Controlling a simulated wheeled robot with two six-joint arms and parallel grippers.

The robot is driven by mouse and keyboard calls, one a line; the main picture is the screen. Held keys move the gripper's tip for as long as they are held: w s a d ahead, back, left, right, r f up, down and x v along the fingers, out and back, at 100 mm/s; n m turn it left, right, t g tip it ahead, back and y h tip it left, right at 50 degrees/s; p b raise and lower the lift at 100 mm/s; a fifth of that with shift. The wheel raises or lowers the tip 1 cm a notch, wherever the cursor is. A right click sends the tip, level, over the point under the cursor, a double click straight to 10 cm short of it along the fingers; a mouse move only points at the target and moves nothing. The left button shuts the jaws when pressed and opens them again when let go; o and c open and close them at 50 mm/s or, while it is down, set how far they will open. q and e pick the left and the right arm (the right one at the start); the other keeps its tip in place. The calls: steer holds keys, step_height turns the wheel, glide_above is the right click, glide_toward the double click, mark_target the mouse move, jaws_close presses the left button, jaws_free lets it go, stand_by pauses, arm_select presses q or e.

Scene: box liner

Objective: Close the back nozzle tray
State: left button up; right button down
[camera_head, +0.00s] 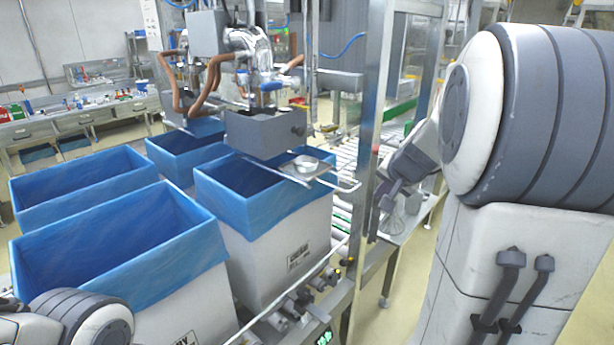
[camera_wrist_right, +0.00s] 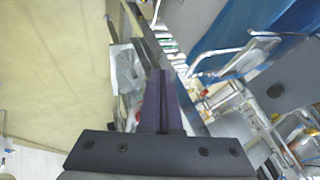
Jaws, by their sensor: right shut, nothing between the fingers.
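A grey box-shaped nozzle tray (camera_head: 262,135) with a dark round knob sits under the filling nozzle, above the back box with a blue liner (camera_head: 250,180). What looks like its grey face with the knob shows at the right of the right wrist view (camera_wrist_right: 285,92). I cannot tell how far the tray stands out. My right gripper (camera_head: 388,200) is right of the tray, beside the metal frame post and apart from the tray. Its dark fingers (camera_wrist_right: 160,92) are together and empty. My left arm shows at the lower left; its gripper is out of view.
A small metal plate with a round white dish (camera_head: 306,164) and a wire handle (camera_head: 345,186) juts out below the nozzle tray. An upright metal post (camera_head: 372,100) stands between my right gripper and the tray. Several blue-lined boxes stand at left.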

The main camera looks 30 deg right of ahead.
arm_select(q)
step_height(320, 180, up, 3)
steer(key=p, duration=0.3)
steer(key=shift+r, duration=0.15)
arm_select(e)
steer(key=w, duration=0.1)
steer(key=w+f, duration=0.1)
steer(key=w, duration=0.1)
steer(key=w+a, duration=0.1)
steer(key=w, duration=0.1)
steer(key=shift+w+f, duration=0.1)
steer(key=shift+f, duration=0.05)
